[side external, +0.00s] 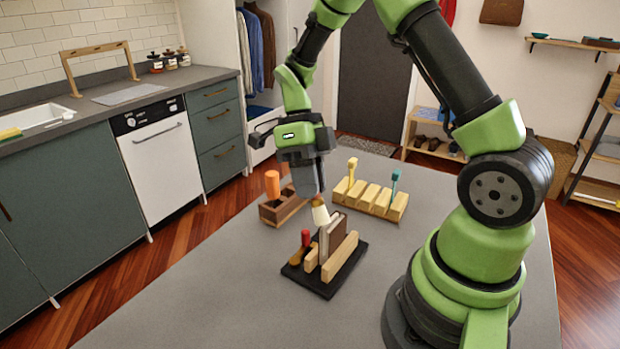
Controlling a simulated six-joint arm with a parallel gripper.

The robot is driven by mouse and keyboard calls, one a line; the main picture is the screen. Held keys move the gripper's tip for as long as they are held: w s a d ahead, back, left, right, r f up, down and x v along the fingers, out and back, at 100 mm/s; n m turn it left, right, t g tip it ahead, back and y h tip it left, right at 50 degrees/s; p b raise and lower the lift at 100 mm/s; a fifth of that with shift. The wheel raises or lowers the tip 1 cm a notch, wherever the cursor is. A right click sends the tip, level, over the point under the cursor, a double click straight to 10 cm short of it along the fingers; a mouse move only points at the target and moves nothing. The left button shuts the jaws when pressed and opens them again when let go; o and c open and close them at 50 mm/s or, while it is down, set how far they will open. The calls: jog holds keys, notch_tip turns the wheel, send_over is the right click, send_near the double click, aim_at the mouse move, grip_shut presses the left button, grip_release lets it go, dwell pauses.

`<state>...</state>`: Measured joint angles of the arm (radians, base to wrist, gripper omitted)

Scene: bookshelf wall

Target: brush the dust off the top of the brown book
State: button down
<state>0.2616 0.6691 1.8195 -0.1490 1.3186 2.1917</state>
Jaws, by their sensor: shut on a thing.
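My gripper (316,192) points down over the small black stand (318,287), shut on a brush (320,214) with pale bristles hanging downward. The gripper hides the brush's upper part. The brown book (339,228) stands upright in the stand, between light wooden supports. A paler book or slab (324,244) stands close against its left side. The bristle tips are at the upper left edge of the books; I cannot tell whether they touch the brown book. Dust is too small to make out.
A red-topped item (305,239) stands at the stand's left. A brown wooden box (284,208) with an orange cylinder (272,184) is behind left. A slotted wooden rack (371,197) holding yellow and teal items is behind right. The grey table (200,310) is clear at front left.

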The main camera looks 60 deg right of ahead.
jog(key=shift+f, duration=0.1)
jog(key=shift+d, duration=2.3)
jog(key=shift+a, duration=2.3)
jog(key=shift+s+d, duration=0.6)
jog(key=shift+d, duration=1.65)
jog(key=shift+w+a, duration=0.1)
jog(key=shift+a, duration=2.2)
jog(key=shift+d, duration=2.3)
jog(key=shift+w+a, duration=0.15)
jog(key=shift+a, duration=0.95)
jog(key=shift+w+a, duration=0.1)
jog(key=shift+a, duration=1)
jog(key=shift+s+d, duration=0.15)
jog(key=shift+d, duration=2.1)
jog(key=shift+r, duration=0.2)
